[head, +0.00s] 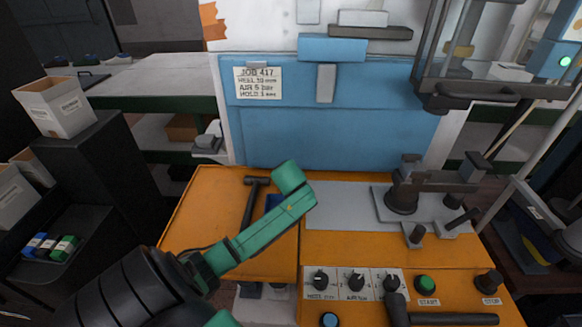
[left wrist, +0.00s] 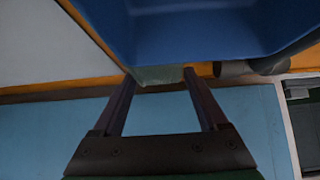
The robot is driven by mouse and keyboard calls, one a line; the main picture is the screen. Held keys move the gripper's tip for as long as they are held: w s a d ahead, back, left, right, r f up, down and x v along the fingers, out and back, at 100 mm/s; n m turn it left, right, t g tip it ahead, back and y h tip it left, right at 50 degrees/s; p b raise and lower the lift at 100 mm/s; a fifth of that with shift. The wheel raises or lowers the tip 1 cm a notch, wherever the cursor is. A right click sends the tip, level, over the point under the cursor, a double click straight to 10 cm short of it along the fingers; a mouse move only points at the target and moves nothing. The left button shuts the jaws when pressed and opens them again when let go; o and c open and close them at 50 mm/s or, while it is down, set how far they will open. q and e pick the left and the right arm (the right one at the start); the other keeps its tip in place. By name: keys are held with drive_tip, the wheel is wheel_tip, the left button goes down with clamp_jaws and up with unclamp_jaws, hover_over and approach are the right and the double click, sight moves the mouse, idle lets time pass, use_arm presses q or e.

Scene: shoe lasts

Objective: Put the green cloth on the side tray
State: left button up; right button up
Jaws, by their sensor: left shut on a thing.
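In the left wrist view my left gripper (left wrist: 165,90) has its two dark fingers a little apart, with a small pale green piece, the green cloth (left wrist: 158,75), between the tips. Most of the cloth is hidden. A blue bin (left wrist: 200,30) fills the top of that view, just beyond the fingertips. In the head view my green and black left arm reaches over the orange bench; its gripper is hidden behind the arm. A bit of blue (head: 273,201) shows behind the arm. I cannot tell for certain which thing is the side tray. My right gripper is not in view.
A hammer (head: 252,200) lies on the orange bench (head: 205,205). A dark fixture (head: 403,198) stands on the grey plate at right. Knobs and a green start button (head: 426,284) are at the front. A dark shelf (head: 75,215) at left holds small coloured boxes (head: 50,246).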

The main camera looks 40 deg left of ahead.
use_arm(q)
drive_tip(key=o, duration=1.4)
drive_tip(key=v, duration=1.2)
drive_tip(key=shift+r, duration=0.15)
